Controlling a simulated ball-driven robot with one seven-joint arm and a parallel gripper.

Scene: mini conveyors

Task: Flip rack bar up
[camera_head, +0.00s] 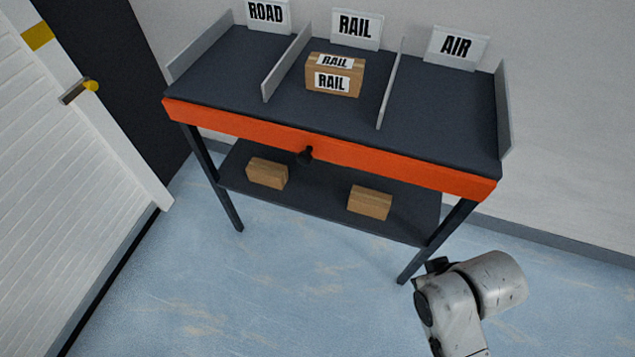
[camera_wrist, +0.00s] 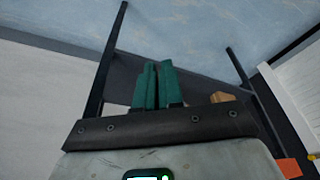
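The rack (camera_head: 444,110) has an orange bar (camera_head: 330,148) along the whole front edge of its top. In the wrist view a bit of orange (camera_wrist: 290,168), likely the bar, shows at the lower right. My gripper (camera_wrist: 158,66) has two green fingers lying close together, with nothing seen between them. The wrist view shows it beside the rack's legs and lower shelf, apart from the bar. In the head view, only my arm shows at the lower right; the fingers are hidden.
A RAIL box (camera_head: 346,90) sits in the rack's middle lane, between grey dividers. Two plain boxes (camera_head: 267,173) (camera_head: 369,202) lie on the lower shelf (camera_head: 315,197). A white door (camera_head: 60,150) stands at left. The floor in front is clear.

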